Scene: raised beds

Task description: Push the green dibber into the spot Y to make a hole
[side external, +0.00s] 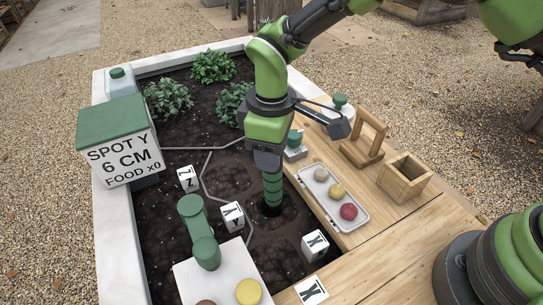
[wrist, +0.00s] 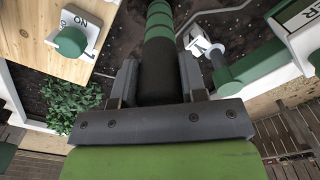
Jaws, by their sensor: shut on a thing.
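My gripper (side external: 268,160) is shut on the green dibber (side external: 273,188), which points down, roughly upright, into the soil bed. The dibber's lower end meets a dark patch of soil (side external: 266,211), and its tip is hidden there; I cannot tell how deep it is. The white Y marker cube (side external: 232,216) stands just left of the dibber. In the wrist view the dibber's dark grip (wrist: 158,75) sits between the jaws (wrist: 158,88), with its green ringed shaft beyond. A sign (side external: 122,155) reads "SPOT Y 6 CM FOOD x0".
Marker cubes Z (side external: 188,179) and X (side external: 315,246) stand in the soil. A green handled tool (side external: 198,232) is close to Y. A tray (side external: 354,221) of three balls, an open wooden box (side external: 405,178) and a green button unit (side external: 295,146) line the right-hand ledge. Plants (side external: 168,100) fill the far end.

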